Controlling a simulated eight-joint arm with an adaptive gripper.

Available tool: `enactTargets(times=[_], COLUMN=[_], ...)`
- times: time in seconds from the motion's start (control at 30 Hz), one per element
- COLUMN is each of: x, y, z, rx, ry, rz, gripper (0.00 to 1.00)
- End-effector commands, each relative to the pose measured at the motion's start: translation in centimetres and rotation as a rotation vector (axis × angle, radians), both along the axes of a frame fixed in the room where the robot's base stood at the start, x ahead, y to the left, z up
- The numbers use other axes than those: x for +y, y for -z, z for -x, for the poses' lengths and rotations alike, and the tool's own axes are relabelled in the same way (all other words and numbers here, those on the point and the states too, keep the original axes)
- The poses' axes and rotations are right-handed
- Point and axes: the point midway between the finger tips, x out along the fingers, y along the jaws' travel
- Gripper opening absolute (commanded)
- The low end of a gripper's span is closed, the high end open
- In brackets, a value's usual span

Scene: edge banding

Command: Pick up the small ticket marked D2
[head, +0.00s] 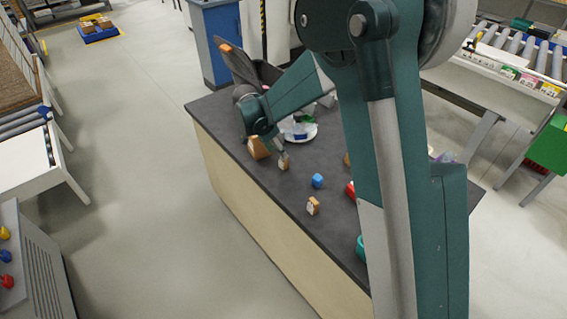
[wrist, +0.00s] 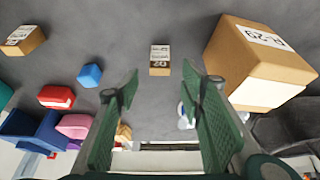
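A small brown block with a white printed label (wrist: 160,60) lies on the dark tabletop, ahead of and between my fingertips in the wrist view. Its label shows upside down and seems to read D2. My gripper (wrist: 160,88) is open, with nothing between its green fingers. In the head view my gripper (head: 278,149) points down just above a small brown block (head: 284,164). Another small labelled brown block (wrist: 25,39) lies at the far left of the wrist view, and also shows in the head view (head: 313,206). Its marking is unreadable.
A larger brown box (wrist: 262,62) stands close to the right finger. A blue cube (wrist: 90,75) and a red block (wrist: 56,97) lie to the left. A white plate (head: 311,136) holding objects is behind the gripper. Bare tabletop surrounds the middle block.

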Motion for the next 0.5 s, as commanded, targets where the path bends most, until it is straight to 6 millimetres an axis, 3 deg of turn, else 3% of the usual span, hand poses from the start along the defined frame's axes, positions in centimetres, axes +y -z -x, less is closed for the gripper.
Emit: enactTargets(times=[0.23, 0.5], x=[-0.1, -0.7], y=[0.3, 2.1], z=[-0.1, -0.6], rx=[0.000, 0.000], ry=[0.000, -0.001], rz=[0.000, 0.000], gripper=[0.39, 0.39])
